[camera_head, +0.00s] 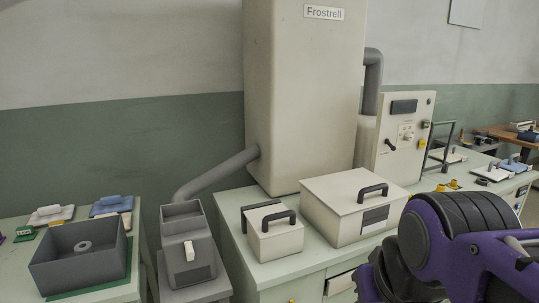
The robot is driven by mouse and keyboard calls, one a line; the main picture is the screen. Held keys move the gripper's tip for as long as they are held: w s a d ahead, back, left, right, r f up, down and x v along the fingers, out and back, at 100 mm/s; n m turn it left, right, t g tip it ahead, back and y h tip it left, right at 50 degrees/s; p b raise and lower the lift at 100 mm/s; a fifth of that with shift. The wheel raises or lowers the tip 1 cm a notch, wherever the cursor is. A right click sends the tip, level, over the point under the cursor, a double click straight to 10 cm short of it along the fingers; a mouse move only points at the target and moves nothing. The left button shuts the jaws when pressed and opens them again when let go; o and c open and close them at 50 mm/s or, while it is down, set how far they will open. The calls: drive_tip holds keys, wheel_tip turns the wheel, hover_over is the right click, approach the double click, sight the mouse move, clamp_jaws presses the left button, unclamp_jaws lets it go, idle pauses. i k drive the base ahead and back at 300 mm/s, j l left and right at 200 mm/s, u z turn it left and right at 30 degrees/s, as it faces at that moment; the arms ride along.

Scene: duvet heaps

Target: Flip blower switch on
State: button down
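A grey box-shaped unit (182,239) stands left of centre, with an open-topped hopper and a grey pipe (217,174) running from behind it to a tall cream cabinet (303,95) labelled "Frostrell". A small white lever-like piece (189,250) sits on its front. An upright cream control panel (404,138) right of the cabinet carries a dark display, a black lever (390,145), small knobs and a yellow part. I cannot tell which of these is the blower switch, or its setting. My purple and black arm fills the lower right; my gripper is not in view.
Two cream boxes with black handles, a small one (274,244) and a larger one (333,219), stand on the pale green counter before the cabinet. An open grey bin (64,273) stands on the left table. Small items lie on the right counter.

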sight(393, 148)
drive_tip(key=i+l+u, duration=0.15)
drive_tip(key=l, duration=0.2)
drive_tip(key=i+l+u, duration=0.15)
drive_tip(key=l, duration=0.25)
drive_tip(key=i+l+u, duration=0.15)
drive_tip(key=l, duration=0.25)
drive_tip(key=i+l+u, duration=0.15)
drive_tip(key=l, duration=0.25)
drive_tip(key=i+l+u, duration=0.1)
drive_tip(key=i+l, duration=0.15)
drive_tip(key=l, duration=0.2)
drive_tip(key=i+l+u, duration=0.15)
drive_tip(key=l, duration=0.3)
drive_tip(key=k+l+u, duration=0.35)
drive_tip(key=i+j+z, duration=0.35)
